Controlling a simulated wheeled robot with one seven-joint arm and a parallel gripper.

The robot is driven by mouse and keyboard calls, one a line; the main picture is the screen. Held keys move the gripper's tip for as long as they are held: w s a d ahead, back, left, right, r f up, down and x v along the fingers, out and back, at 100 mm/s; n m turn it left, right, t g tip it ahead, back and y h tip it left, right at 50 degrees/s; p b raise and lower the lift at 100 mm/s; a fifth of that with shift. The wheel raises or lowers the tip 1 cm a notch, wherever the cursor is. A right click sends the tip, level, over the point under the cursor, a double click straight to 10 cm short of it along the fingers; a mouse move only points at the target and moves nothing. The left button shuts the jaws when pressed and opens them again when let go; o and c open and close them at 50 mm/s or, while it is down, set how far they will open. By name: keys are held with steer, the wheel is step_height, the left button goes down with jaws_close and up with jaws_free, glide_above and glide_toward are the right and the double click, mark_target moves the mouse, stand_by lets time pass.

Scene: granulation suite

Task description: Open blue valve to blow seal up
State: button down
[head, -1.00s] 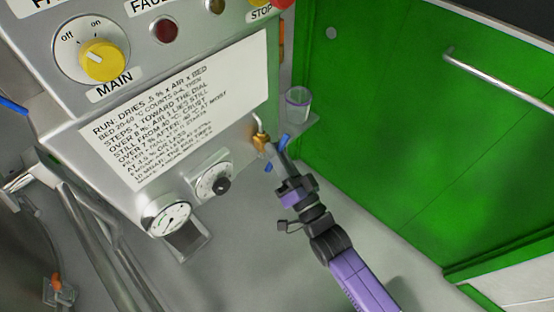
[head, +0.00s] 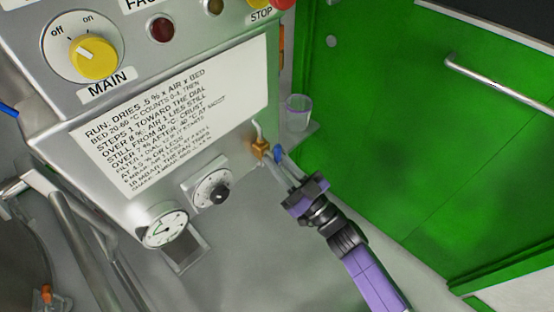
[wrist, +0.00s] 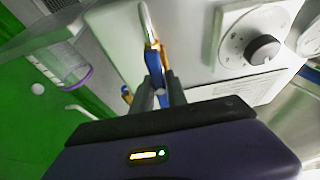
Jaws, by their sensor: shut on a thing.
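The blue valve has a brass body (head: 261,148) on the lower right edge of the grey control panel, with a thin metal pipe rising from it. Its blue handle (head: 278,154) points away from the panel toward my gripper (head: 289,176). In the wrist view, the blue handle (wrist: 154,68) sits between the two dark fingers of my gripper (wrist: 160,84), which are shut on it. The fingers hide part of the handle. A small blue and orange piece (wrist: 127,95) shows left of the fingers.
A round gauge (head: 166,225) and a black-knobbed dial (head: 214,191) are left of the valve. A clear cup (head: 297,112) stands on a small ledge behind it. A green wall (head: 420,150) with a metal handle rail (head: 500,82) is at right. The yellow MAIN knob (head: 95,58) is upper left.

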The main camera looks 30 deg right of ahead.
stand_by(0.5)
steer(key=c, duration=1.3)
jaws_free()
steer(key=shift+v, duration=3.95)
steer(key=shift+n, duration=0.3)
